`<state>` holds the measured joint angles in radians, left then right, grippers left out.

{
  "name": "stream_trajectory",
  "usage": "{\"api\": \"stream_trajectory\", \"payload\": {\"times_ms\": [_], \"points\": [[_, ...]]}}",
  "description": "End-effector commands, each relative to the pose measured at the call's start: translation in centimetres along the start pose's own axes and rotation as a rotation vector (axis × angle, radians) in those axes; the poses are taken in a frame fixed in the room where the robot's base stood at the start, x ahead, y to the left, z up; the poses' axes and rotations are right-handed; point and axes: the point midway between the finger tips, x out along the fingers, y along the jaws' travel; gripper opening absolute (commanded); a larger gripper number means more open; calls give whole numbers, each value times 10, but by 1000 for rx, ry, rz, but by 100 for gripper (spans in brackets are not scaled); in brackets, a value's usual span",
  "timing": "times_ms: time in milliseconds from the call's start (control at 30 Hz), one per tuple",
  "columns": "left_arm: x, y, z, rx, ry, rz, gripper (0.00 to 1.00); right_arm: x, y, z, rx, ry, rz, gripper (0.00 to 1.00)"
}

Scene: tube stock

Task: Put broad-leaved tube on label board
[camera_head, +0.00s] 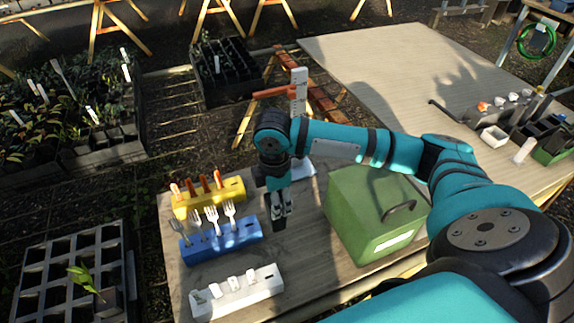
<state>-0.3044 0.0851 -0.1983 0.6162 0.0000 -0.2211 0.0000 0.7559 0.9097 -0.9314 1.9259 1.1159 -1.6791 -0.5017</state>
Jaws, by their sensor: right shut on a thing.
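My right gripper (280,208) points down over the wooden bench, between the blue block and the green box. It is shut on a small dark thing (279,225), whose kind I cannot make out. A pale flat piece (304,169) lies behind the gripper, partly hidden by my arm; I cannot tell whether it is the label board. My left gripper is not in view.
A yellow block (232,190) with orange-handled tools, a blue block (248,237) with forks and a white block (262,285) with white pieces line the bench's left side. A green box (350,225) stands right of the gripper. Plant trays (118,150) lie at the upper left.

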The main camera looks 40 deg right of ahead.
Motion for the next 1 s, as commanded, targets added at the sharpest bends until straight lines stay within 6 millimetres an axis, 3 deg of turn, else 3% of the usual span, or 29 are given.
{"api": "stream_trajectory", "payload": {"times_ms": [200,400,567,833,1000], "points": [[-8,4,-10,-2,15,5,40,3,55,25,7,0,1,7],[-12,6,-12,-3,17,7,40,7,90,40,3,1,1,7],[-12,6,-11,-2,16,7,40,10,98,45,0,0,-1,7],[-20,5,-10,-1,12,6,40,41,97,45,1,0,-2,7],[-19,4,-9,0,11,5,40,45,98,45,0,0,1,7]]}}
